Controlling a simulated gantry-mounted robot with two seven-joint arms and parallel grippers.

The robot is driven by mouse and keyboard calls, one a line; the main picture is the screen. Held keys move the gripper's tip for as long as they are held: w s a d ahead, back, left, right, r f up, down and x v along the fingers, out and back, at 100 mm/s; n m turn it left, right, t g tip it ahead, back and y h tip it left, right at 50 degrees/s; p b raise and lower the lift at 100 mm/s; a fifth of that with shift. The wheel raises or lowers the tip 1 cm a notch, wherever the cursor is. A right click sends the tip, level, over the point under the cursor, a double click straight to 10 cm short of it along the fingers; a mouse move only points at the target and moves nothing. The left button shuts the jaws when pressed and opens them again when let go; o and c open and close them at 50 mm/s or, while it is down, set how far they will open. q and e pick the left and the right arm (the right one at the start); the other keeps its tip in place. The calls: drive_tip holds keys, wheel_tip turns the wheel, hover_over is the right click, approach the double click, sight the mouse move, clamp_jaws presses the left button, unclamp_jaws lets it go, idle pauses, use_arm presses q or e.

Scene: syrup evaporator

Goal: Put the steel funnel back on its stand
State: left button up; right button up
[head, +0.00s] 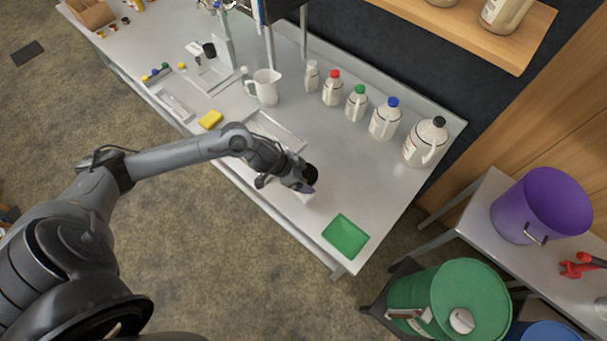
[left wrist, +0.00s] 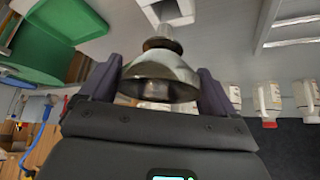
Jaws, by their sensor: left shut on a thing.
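The steel funnel (left wrist: 160,75) shows in the left wrist view as a shiny bell, its wide end toward the camera and its narrow part pointing away. My left gripper (left wrist: 158,88) is shut on it, one dark purple finger on each side. A pale shape (left wrist: 166,12) lies just beyond the funnel's narrow end; I cannot tell whether it is the stand, or whether they touch. In the head view my left gripper (head: 305,187) is low over the front of the bench, left of the green mat, and mostly hides the funnel. My right gripper is not in view.
The bench (head: 395,185) is clear between the green mat (head: 345,237) and a row of bottles (head: 384,119) at the back. A white pitcher (head: 266,88) and yellow sponge (head: 211,119) stand farther left. A green drum (head: 450,300) and purple bucket (head: 540,205) are off the bench's right end.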

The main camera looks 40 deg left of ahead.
use_arm(q)
drive_tip(key=shift+f+b, duration=1.1)
drive_tip(key=shift+f, duration=1.2)
drive_tip(key=shift+p, duration=0.45)
drive_tip(key=shift+f, duration=0.4)
drive_tip(key=o, duration=0.8)
drive_tip(key=shift+c, duration=0.2)
drive_tip(key=shift+r, duration=0.1)
